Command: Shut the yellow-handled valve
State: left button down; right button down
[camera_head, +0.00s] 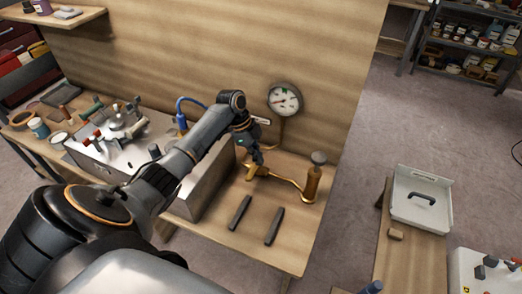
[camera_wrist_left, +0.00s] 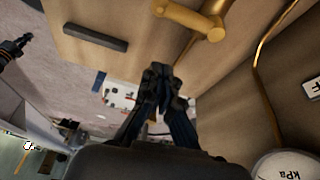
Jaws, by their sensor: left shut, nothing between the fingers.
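A yellow-brass valve fitting (camera_head: 262,172) stands on the wooden bench in the head view, joined by a curved pipe to an upright brass cylinder (camera_head: 313,184). In the left wrist view a yellow bar-like part (camera_wrist_left: 190,16) of it shows at the top edge, partly cut off; I cannot tell its handle position. My left gripper (camera_head: 256,158) reaches down right by the fitting in the head view. In the wrist view its fingers (camera_wrist_left: 162,88) are shut and empty, with a visible gap to the yellow part.
A round gauge (camera_head: 285,100) is on the wooden back panel. Two dark bars (camera_head: 240,212) (camera_head: 274,225) lie at the bench front. A metal box (camera_head: 205,185) stands left of the valve under my arm. A white tray (camera_head: 421,200) sits on a separate bench at right.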

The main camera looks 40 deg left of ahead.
pick_arm(q)
jog(key=v, duration=0.3)
jog(key=shift+w+r, duration=0.1)
jog(key=shift+r, duration=0.05)
dwell(0.4)
